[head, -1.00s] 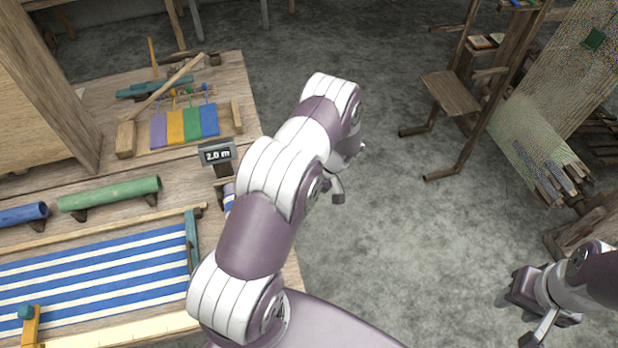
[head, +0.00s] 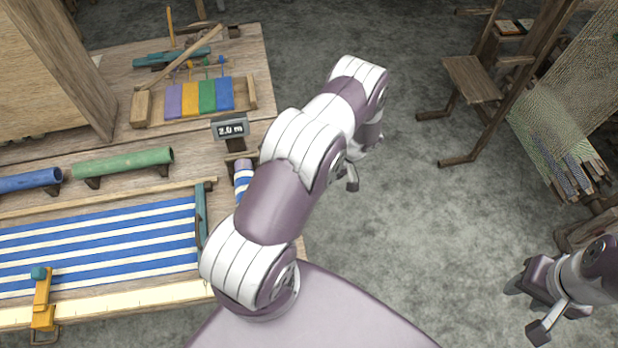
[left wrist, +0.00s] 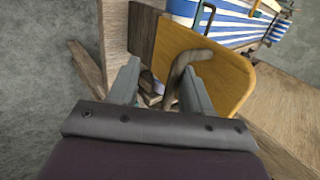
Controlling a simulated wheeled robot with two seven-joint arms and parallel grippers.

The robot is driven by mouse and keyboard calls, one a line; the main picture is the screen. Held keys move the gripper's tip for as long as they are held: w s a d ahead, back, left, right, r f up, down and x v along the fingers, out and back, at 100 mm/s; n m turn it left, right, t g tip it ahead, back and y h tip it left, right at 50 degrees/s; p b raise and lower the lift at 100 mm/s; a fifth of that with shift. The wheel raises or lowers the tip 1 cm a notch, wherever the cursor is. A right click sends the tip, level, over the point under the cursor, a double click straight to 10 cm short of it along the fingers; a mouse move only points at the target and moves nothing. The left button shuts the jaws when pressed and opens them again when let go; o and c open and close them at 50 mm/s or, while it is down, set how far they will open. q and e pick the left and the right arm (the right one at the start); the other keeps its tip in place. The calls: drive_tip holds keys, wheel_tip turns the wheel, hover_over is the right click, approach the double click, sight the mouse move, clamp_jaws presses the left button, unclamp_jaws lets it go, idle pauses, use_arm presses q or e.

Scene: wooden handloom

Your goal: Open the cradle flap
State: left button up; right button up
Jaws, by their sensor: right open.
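The cradle flap looks to be the yellow-orange panel (left wrist: 222,75) in the left wrist view, with a brown curved handle (left wrist: 183,65). My left gripper (left wrist: 158,90) has its two grey fingers apart, with the handle between them, nearer the right finger; I cannot tell if they touch. In the head view, part of the striped roll (head: 243,178) shows at the table's right side, and my left arm hides the flap. My right gripper (head: 528,308) is open and empty over the floor at lower right.
The wooden table (head: 120,185) holds striped cloth (head: 100,250), a green tube (head: 122,162), a blue tube (head: 30,180), a "2.0 m" display (head: 230,128) and coloured strips (head: 200,97). A wooden chair (head: 472,80) and loom stand at upper right. Floor between is clear.

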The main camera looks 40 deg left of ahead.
drive_tip(key=shift+s+a+r, duration=0.1)
drive_tip(key=shift+s, duration=0.15)
drive_tip(key=shift+w, duration=0.2)
drive_tip(key=shift+s, duration=0.15)
